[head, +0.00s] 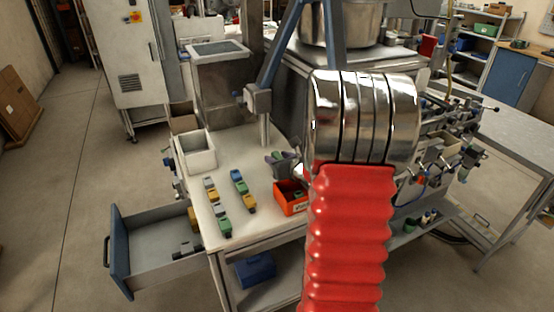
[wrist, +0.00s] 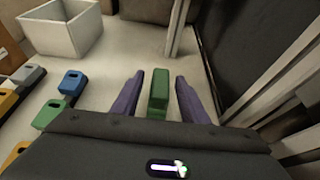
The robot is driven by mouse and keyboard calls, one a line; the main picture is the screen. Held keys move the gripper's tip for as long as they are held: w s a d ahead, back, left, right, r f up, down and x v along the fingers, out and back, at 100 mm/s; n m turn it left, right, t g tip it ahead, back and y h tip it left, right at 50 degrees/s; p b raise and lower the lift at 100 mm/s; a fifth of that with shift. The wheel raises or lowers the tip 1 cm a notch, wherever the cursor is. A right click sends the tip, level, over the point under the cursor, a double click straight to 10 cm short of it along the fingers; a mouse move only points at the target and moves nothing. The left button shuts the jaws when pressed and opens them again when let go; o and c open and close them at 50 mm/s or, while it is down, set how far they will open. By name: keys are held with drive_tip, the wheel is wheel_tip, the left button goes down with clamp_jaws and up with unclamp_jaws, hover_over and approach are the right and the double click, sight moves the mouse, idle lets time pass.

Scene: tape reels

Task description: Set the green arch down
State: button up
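My gripper (wrist: 158,92) has two purple fingers, one on each side of a green arch (wrist: 158,98). A thin strip of pale table shows between the arch and each finger, so the gripper is open around it. The arch appears as a green block seen from above in the wrist view; I cannot tell whether its base touches the table. In the head view my gripper (head: 278,158) is low over the back right part of the white table (head: 228,158), and the arch is mostly hidden there.
A white open box (head: 196,153) stands at the table's back left. Several yellow, blue, green and grey blocks lie in two rows, one including a green-yellow group (head: 243,190). An orange bin (head: 291,197) stands at the right. A drawer (head: 155,245) is pulled out at left.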

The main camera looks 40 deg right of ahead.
drive_tip(key=shift+r, duration=0.15)
drive_tip(key=shift+s+a+r, duration=0.1)
drive_tip(key=shift+s+r, duration=0.1)
drive_tip(key=shift+s, duration=0.3)
drive_tip(key=v, duration=1.1)
drive_tip(key=shift+a+f, duration=0.15)
